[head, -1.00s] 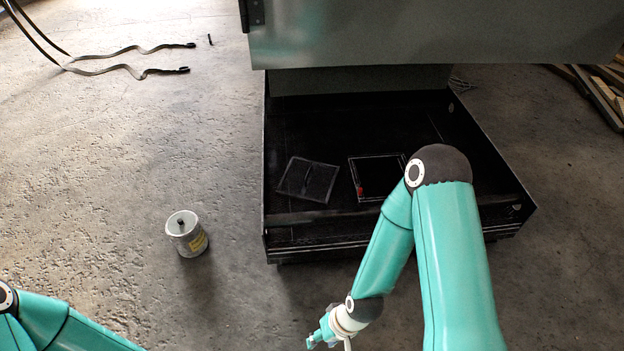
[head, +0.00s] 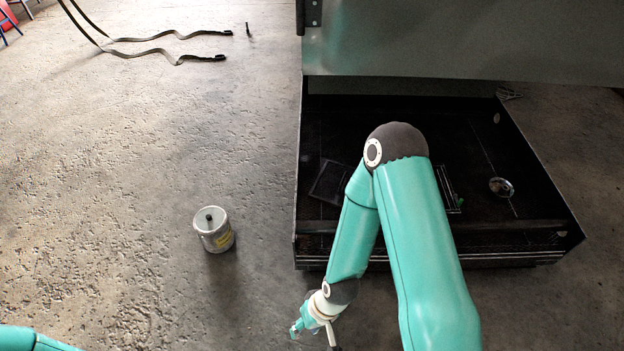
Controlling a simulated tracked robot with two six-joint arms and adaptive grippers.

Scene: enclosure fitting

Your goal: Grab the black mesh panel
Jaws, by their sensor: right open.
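A dark, flat, squarish panel (head: 328,182), which looks like the black mesh panel, lies tilted on the floor of the black open enclosure (head: 300,225), left of my right arm's elbow. My right arm covers its right part. A second thin-framed square item (head: 449,188) lies to its right, mostly hidden behind the same arm. My right gripper (head: 314,335) is low in the picture, in front of the enclosure and well apart from the panel. It is open, with nothing seen in it. My left gripper is out of view; only a bit of my left arm shows at bottom left.
A grey metal can (head: 213,230) stands on the concrete left of the enclosure. A large grey metal sheet (head: 460,40) overhangs its back. A shiny round item (head: 501,187) lies inside at right. Straps (head: 170,50) lie at the upper left. The left floor is mostly clear.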

